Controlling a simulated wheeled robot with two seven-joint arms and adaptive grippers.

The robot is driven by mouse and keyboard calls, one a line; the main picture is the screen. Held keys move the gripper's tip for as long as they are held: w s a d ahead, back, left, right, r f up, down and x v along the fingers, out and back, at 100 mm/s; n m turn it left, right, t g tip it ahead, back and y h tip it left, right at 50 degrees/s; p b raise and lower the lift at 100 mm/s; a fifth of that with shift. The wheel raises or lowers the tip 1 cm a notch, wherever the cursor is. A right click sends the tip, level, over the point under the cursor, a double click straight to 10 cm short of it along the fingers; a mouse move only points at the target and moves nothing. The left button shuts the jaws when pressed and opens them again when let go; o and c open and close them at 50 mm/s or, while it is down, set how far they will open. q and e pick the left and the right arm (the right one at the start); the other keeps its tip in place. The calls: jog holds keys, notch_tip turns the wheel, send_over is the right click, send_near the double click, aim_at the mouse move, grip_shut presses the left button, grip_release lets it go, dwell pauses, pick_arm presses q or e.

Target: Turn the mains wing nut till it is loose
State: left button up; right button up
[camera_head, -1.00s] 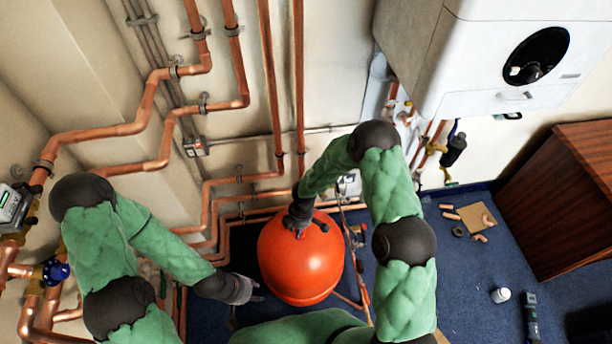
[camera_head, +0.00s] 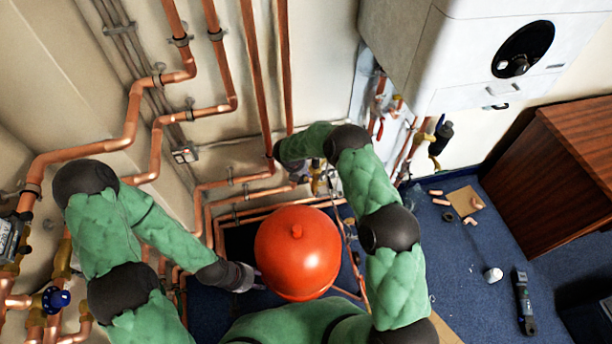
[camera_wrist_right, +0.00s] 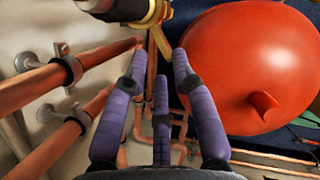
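I cannot pick out the mains wing nut for certain. In the right wrist view, a brass fitting (camera_wrist_right: 157,14) with a dark part beside it lies just past the fingertips of my right gripper (camera_wrist_right: 159,52). Its purple fingers are spread, with nothing visibly clamped; contact with the brass is unclear. In the head view, brass valve parts (camera_head: 317,180) show below my right forearm, whose gripper is mostly hidden there. My left gripper (camera_head: 245,277) is low, just left of the red vessel (camera_head: 297,252); its fingers are too small to read.
Copper pipes (camera_head: 135,120) run along the wall. The white boiler (camera_head: 480,50) hangs at the upper right. A blue handwheel valve (camera_head: 55,299) is at the lower left. Pipe offcuts, a white pot (camera_head: 493,275) and a dark tool (camera_head: 523,302) lie on the blue floor.

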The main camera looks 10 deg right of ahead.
jog(key=shift+x, duration=1.95)
grip_shut()
